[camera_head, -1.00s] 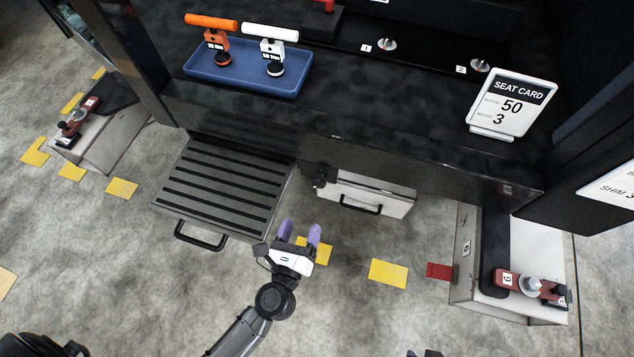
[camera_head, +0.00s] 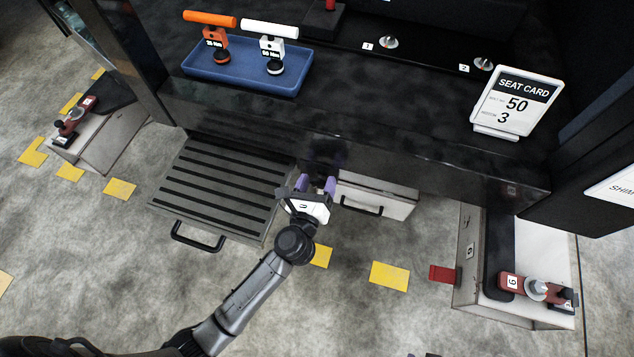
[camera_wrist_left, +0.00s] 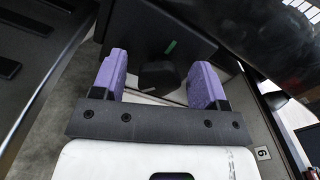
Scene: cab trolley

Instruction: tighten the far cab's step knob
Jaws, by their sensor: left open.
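The black step knob (camera_wrist_left: 158,75) shows in the left wrist view, on a dark block with a green mark. It sits between and beyond the purple fingers of my left gripper (camera_wrist_left: 160,85), which is open, with a gap visible on each side of the knob. In the head view my left gripper (camera_head: 316,183) is at the cab's lower front, right of the ribbed step (camera_head: 220,190), and the knob is hard to make out there against the dark. Only a dark sliver, perhaps of my right gripper, shows at the bottom edge.
A white drawer box with a black handle (camera_head: 361,208) is just right of my left gripper. A blue tray (camera_head: 245,80) holds an orange and a white torque tool. Red clamps stand on side blocks.

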